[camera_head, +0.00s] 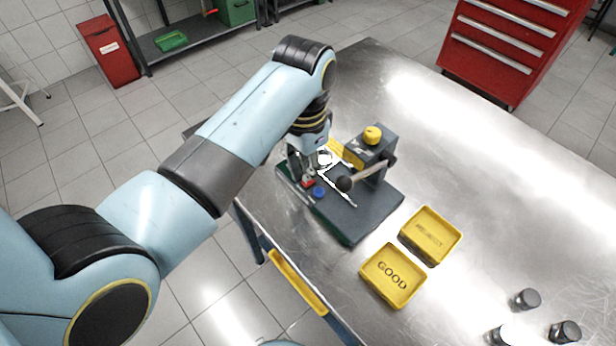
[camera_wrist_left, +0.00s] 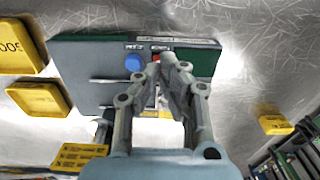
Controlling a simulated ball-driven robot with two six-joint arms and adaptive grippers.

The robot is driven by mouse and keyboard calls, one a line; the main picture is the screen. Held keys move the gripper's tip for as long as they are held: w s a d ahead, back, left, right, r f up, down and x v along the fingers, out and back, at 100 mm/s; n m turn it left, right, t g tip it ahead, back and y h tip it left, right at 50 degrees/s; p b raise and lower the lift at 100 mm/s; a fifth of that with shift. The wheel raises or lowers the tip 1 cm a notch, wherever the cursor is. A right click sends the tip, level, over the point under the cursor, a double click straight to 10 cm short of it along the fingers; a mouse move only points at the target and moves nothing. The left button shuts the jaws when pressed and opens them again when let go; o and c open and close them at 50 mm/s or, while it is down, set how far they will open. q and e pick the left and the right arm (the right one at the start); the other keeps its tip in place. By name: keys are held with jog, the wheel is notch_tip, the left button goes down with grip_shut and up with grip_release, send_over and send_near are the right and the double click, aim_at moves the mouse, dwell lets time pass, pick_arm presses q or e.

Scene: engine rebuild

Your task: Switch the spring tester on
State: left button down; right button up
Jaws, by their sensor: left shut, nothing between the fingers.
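The spring tester (camera_head: 365,212) stands on the metal bench, with a dark base, a grey column, a yellow knob on top (camera_head: 373,134) and a lever with a black ball (camera_head: 344,184). A blue button (camera_head: 319,191) and a small red switch (camera_head: 308,183) sit side by side at its front left edge. In the left wrist view the blue button (camera_wrist_left: 133,63) is clear, while the red switch (camera_wrist_left: 155,57) is partly hidden by my fingers. My left gripper (camera_wrist_left: 167,58) is shut and empty, its fingertips right at the red switch; I cannot tell whether they touch. My right gripper is out of view.
Two yellow trays lie right of the tester, one marked GOOD (camera_head: 392,277), the other with an unclear label (camera_head: 430,236). Several dark-topped cylinders (camera_head: 525,299) stand at the lower right. The bench (camera_head: 500,180) is clear beyond the trays. A red drawer cabinet (camera_head: 505,45) stands behind.

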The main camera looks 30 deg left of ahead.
aim_at(304, 183)
pick_arm(q)
jog(key=shift+f+b, duration=0.45)
jog(key=shift+f, duration=0.65)
dwell(0.4)
notch_tip(304, 183, up, 3)
jog(key=shift+f+p, duration=0.2)
jog(key=shift+p, duration=0.95)
jog(key=shift+r, duration=2.25)
jog(key=shift+s, duration=0.1)
